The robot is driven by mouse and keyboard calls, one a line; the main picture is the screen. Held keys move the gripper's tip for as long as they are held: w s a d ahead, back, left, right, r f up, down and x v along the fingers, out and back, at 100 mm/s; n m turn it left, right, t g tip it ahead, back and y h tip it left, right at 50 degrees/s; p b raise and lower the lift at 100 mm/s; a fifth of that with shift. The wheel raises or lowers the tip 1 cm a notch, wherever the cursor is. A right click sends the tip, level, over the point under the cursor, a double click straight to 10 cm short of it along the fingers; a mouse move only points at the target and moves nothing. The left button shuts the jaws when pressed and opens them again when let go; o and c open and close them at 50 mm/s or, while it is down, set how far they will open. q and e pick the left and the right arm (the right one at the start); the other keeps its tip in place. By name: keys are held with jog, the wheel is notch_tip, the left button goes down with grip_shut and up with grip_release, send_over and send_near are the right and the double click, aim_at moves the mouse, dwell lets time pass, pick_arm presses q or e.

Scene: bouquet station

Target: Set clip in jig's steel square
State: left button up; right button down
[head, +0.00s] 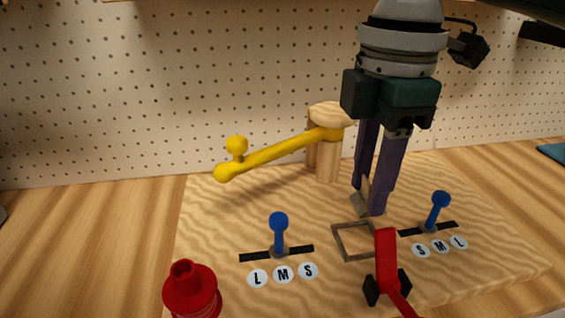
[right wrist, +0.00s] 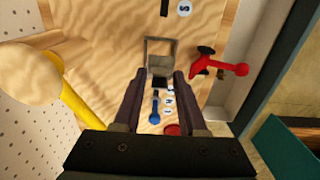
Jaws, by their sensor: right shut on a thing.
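My right gripper (head: 370,202) hangs over the wooden jig board, fingers pointing down. It is shut on the clip (head: 359,204), a small grey-beige piece at the fingertips, largely hidden by them. The jig's steel square (head: 338,244), a thin grey outline on the board, lies just below and in front of the fingertips in the head view and looks empty. In the right wrist view the clip (right wrist: 160,68) shows between the fingertips, overlapping the near edge of the steel square (right wrist: 146,48). The clip appears above the board, beside the square. My left gripper is not in view.
A yellow arm (head: 275,155) on a wooden post (head: 328,160) stands behind left. Blue levers (head: 279,230) (head: 437,208) with L, M, S slots flank the square. A red lever (head: 386,252) stands close in front. A red spool (head: 192,292) is front left.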

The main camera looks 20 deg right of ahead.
aim_at(370, 178)
jog(key=shift+f+b, duration=0.35)
jog(key=shift+f, duration=2.7)
jog(key=shift+f, duration=0.1)
jog(key=c, duration=0.7)
grip_release()
jog(key=shift+c, duration=0.2)
notch_tip(370, 178, up, 12)
jog(key=shift+r+p, duration=0.15)
jog(key=shift+p, duration=0.55)
